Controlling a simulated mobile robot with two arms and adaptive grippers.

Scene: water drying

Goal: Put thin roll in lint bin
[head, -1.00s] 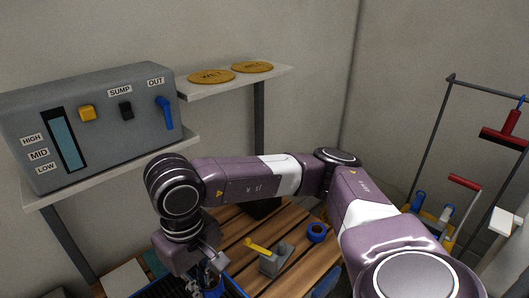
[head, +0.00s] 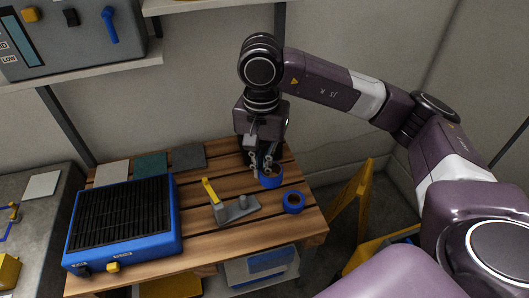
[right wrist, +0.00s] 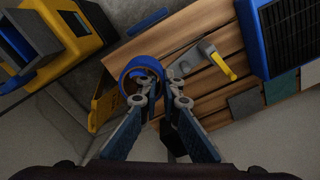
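My right gripper (head: 262,166) points down over the back right of the slatted wooden table. It is shut on a blue roll (head: 271,180), which also shows at the fingertips in the right wrist view (right wrist: 124,78). A second blue roll (head: 293,209) lies flat on the table just in front and to the right. I cannot tell from these frames which roll is the thin one. I cannot pick out a lint bin for certain. My left gripper is not in view.
A grey holder (head: 238,210) with a yellow lever stands left of the rolls. A blue tray with a black grille (head: 122,218) fills the table's left side. A yellow stand (head: 352,222) is right of the table. Blue boxes (head: 262,264) sit below.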

